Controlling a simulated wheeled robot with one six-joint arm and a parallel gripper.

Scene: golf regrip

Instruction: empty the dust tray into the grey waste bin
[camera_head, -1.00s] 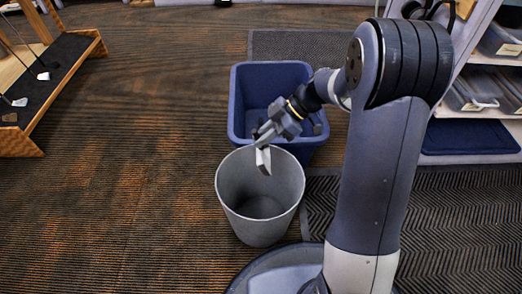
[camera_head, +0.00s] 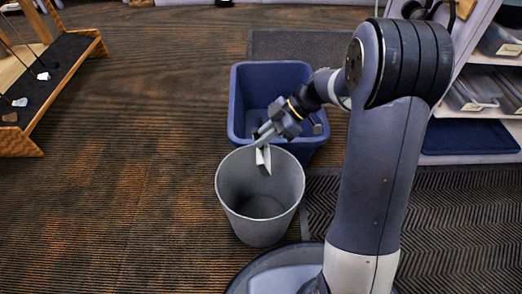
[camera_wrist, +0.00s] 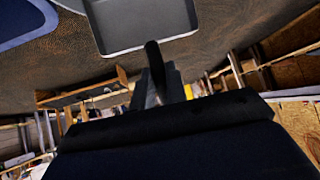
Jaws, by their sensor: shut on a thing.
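The grey waste bin (camera_head: 258,230) stands upright on the carpet, its mouth open upward. My gripper (camera_head: 263,142) is over the far part of its mouth, shut on the pale dust tray (camera_head: 263,161). The tray is tipped steeply and hangs at the bin's far rim; I cannot tell whether it touches the bin. In the wrist view the tray (camera_wrist: 140,25) shows as a light grey shallow pan with a raised rim, beyond the dark fingers (camera_wrist: 157,80). The part of its inside that shows looks bare. No dust can be made out in the bin.
A blue bin (camera_head: 237,100) stands right behind the grey bin. A wooden rack with golf clubs (camera_head: 85,50) is at the left, and shelves with boxes (camera_head: 470,150) are at the right. A dark mat (camera_head: 440,230) lies at right. The carpet at left is clear.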

